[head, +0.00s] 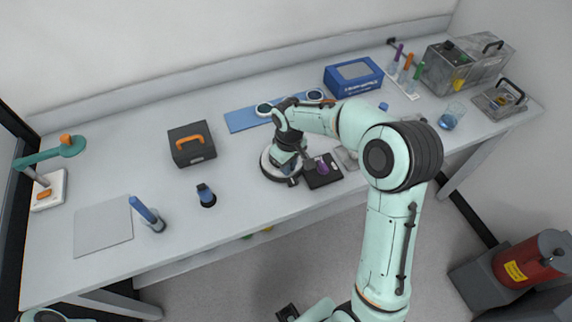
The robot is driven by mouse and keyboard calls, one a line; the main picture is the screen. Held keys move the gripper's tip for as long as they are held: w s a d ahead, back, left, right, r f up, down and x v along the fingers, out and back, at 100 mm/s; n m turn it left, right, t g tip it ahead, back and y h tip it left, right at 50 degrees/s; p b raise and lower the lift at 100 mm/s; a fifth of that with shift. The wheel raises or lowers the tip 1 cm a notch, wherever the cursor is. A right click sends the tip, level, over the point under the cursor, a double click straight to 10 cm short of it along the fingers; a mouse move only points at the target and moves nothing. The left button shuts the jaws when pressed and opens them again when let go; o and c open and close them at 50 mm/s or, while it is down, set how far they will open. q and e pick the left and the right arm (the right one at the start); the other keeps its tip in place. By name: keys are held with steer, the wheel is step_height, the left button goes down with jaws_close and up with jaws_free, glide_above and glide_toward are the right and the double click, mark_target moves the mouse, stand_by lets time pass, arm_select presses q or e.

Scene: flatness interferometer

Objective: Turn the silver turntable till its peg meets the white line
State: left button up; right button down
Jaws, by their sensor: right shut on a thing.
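The silver turntable (267,167) is a low round disc near the front edge of the bench, left of a dark square block with a purple knob (322,168). My right gripper (291,172) is down over the turntable, pointing downward, and is shut on its peg. The gripper and wrist hide the peg and much of the disc. I cannot make out the white line. My left gripper is not in view; only a piece of my left arm shows at the bottom left corner.
A blue mat (243,119) lies behind the turntable. A dark case with an orange handle (191,146) and a blue-topped holder (206,195) stand to the left. A blue box (353,77) stands behind right. The bench between the dark case and turntable is clear.

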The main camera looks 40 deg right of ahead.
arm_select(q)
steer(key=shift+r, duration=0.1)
arm_select(e)
steer(key=shift+d+n, duration=0.25)
steer(key=shift+n, duration=0.15)
stand_by(0.3)
steer(key=c, duration=1.1)
jaws_free()
steer(key=shift+c, duration=0.2)
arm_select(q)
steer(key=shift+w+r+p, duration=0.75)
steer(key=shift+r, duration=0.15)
arm_select(e)
step_height(320, 180, up, 14)
steer(key=shift+f, duration=0.25)
